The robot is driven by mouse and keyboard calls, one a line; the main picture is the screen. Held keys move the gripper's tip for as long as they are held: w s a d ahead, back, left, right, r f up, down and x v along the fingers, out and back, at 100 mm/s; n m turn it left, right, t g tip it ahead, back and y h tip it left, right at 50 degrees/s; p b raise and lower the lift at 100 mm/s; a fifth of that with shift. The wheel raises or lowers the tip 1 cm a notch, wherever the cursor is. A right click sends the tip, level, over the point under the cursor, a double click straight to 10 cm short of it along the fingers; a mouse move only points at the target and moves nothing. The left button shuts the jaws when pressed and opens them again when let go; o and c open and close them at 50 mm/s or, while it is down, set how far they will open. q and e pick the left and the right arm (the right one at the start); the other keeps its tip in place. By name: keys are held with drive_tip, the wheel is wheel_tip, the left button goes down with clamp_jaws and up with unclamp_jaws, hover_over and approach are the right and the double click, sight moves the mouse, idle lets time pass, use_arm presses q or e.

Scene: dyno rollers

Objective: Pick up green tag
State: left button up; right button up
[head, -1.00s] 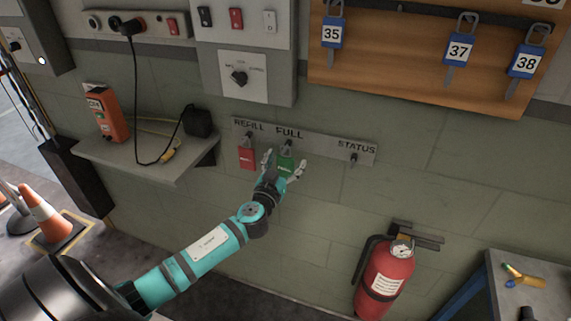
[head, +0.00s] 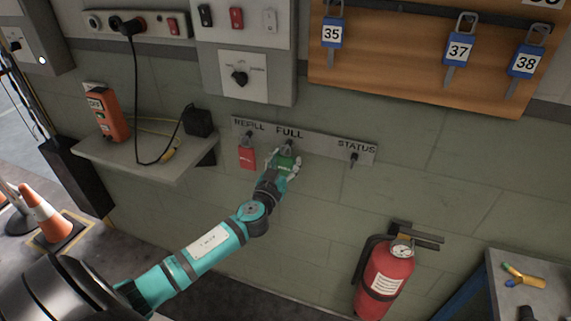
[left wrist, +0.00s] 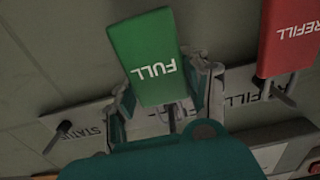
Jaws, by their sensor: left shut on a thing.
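The green tag (head: 285,162) marked FULL hangs on the middle hook of the wall rail, under the FULL label. It fills the middle of the left wrist view (left wrist: 148,58), where the rail and hook show beside it. My left gripper (head: 285,165) is shut on the green tag, with fingers on both sides of it. The tag is still at its hook; whether it is free of the hook I cannot tell. My right gripper is not in view.
A red tag (head: 247,157) hangs on the REFILL hook just left. The STATUS hook (head: 354,158) is bare. A grey shelf (head: 150,160) juts out at left. A fire extinguisher (head: 386,275) stands lower right. The wall below the rail is clear.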

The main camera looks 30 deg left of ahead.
use_arm(q)
drive_tip(key=shift+r, duration=0.4)
drive_tip(key=b+v, duration=0.4)
drive_tip(key=v, duration=1.4)
drive_tip(key=shift+r, duration=0.3)
drive_tip(key=shift+a, duration=0.1)
